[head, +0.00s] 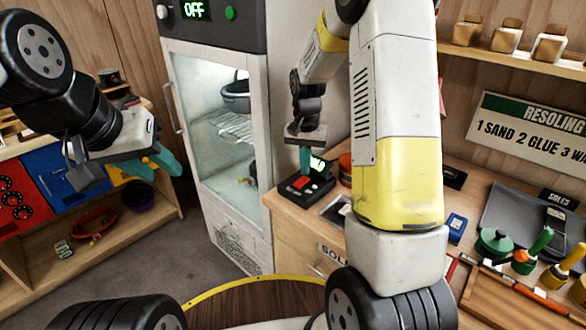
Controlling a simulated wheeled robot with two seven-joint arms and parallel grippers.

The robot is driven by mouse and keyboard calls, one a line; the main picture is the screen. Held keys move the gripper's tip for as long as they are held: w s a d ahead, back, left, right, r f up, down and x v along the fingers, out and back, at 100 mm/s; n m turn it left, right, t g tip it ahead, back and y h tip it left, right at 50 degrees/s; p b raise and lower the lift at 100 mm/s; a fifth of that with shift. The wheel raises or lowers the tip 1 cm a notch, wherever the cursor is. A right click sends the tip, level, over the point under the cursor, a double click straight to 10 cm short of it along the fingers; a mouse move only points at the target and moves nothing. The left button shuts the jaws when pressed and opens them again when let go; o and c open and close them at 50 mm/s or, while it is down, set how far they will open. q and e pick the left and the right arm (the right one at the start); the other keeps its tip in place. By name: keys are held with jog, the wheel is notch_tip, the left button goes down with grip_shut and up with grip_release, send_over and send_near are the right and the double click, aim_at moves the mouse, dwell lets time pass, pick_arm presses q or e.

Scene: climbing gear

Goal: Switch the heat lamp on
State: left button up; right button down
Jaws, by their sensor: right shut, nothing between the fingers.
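A black box with a red switch (299,183) sits at the left corner of the wooden bench. I cannot tell whether the fingertips touch the switch. No lamp head is clearly visible; my right arm hides part of the bench.
The cabinet's panel reads OFF (194,9), with a green button (230,12). A green pot (494,244), tools and a dark tray (515,215) crowd the bench's right side.

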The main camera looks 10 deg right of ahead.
aim_at(305, 178)
jog(key=shift+f, duration=0.9)
dwell(0.8)
jog(key=shift+r, duration=3.55)
jog(key=s+r+n+t+y, duration=0.1)
jog(key=s+r+n+t, duration=0.15)
jog(key=s+r, duration=0.9)
jog(key=s+a+r+n+t, duration=0.1)
jog(key=s+t, duration=0.1)
jog(key=s, duration=0.4)
jog(key=s+a+r+n+t+y, duration=0.1)
jog(key=s+r, duration=0.1)
jog(key=s, duration=0.4)
jog(key=shift+s+t, duration=0.35)
jog(key=shift+s, duration=0.05)
